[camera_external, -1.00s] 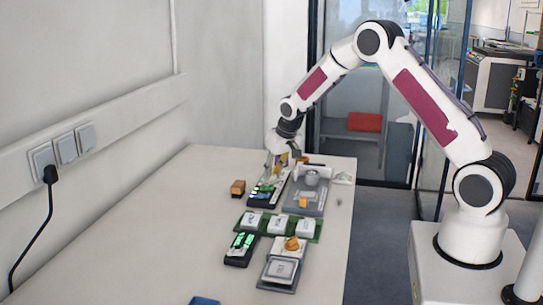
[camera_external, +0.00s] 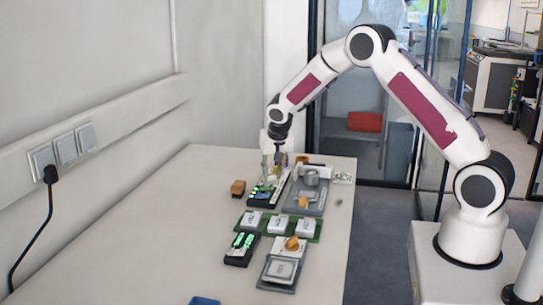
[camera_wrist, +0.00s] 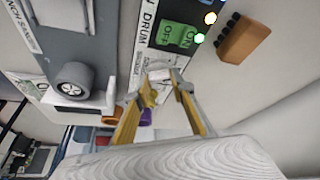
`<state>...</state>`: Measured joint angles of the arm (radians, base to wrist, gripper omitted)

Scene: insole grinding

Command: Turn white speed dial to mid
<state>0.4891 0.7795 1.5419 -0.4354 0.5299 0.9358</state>
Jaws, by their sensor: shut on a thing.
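The drum control panel (camera_wrist: 148,45) is a dark and white box with a green display (camera_wrist: 170,36) and a green ON button (camera_wrist: 190,37). It also shows in the external view (camera_external: 262,196), toward the far part of the table. The white speed dial (camera_wrist: 157,73) is a small pale piece at the panel's near end, between my fingertips. My gripper (camera_wrist: 162,84) has its yellow-lined fingers around it and is shut on it. In the external view my gripper (camera_external: 273,174) points down at the panel's far end. The dial's marking is too small and partly hidden to read.
The grey bench sander unit (camera_wrist: 72,76) stands beside the panel. A brown block (camera_wrist: 243,38) lies on the panel's other side. A purple piece (camera_wrist: 146,117) and an orange one (camera_wrist: 112,114) lie near my fingers. The table's left side is free.

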